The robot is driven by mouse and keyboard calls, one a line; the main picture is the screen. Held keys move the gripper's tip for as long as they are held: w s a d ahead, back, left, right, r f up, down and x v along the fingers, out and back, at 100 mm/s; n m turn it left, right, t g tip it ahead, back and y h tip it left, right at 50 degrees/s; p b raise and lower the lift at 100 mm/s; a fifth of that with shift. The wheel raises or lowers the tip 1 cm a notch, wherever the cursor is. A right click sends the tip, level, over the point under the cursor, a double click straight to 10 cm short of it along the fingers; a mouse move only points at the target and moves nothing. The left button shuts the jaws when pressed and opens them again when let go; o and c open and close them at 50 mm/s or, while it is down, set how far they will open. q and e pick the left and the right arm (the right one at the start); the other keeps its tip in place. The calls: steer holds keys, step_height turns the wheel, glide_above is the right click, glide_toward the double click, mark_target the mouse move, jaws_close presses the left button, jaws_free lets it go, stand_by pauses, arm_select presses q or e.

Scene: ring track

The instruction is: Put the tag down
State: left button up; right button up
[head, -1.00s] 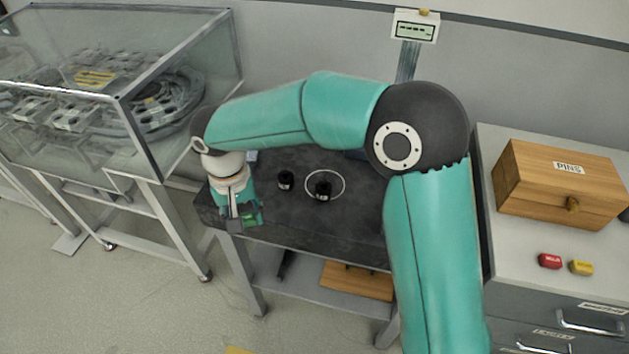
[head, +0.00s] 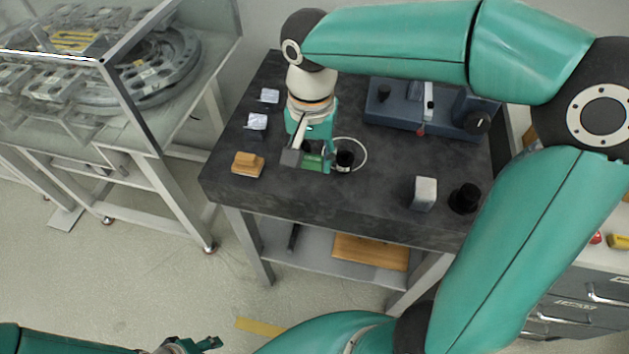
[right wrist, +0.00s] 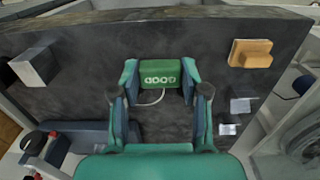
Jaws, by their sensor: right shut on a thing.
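The green tag (head: 313,162) is in my right gripper (head: 307,158), above the dark tabletop just left of a white ring mark (head: 362,145). In the right wrist view the tag (right wrist: 160,72) sits between the two fingertips of the shut right gripper (right wrist: 160,80), its pale characters showing. I cannot tell whether the tag touches the table. The ring mark is partly hidden behind the tag and gripper in the wrist view. My left gripper (head: 192,346) is at the bottom edge of the head view, cut off, away from the table; its opening is unclear.
A wooden block (head: 247,164) and silvery pieces (head: 257,122) lie to the left. A grey block (head: 424,193) and black knob (head: 465,198) stand front right; a blue fixture (head: 400,105) is behind.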

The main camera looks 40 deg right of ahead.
mark_target(312, 192)
step_height(312, 192, down, 8)
steer(key=shift+f, duration=0.25)
steer(key=shift+b, duration=0.3)
steer(key=shift+f, duration=0.1)
steer(key=o, duration=0.9)
steer(key=shift+o, duration=0.2)
step_height(312, 192, up, 12)
steer(key=shift+r+p, duration=0.15)
steer(key=shift+p, duration=0.45)
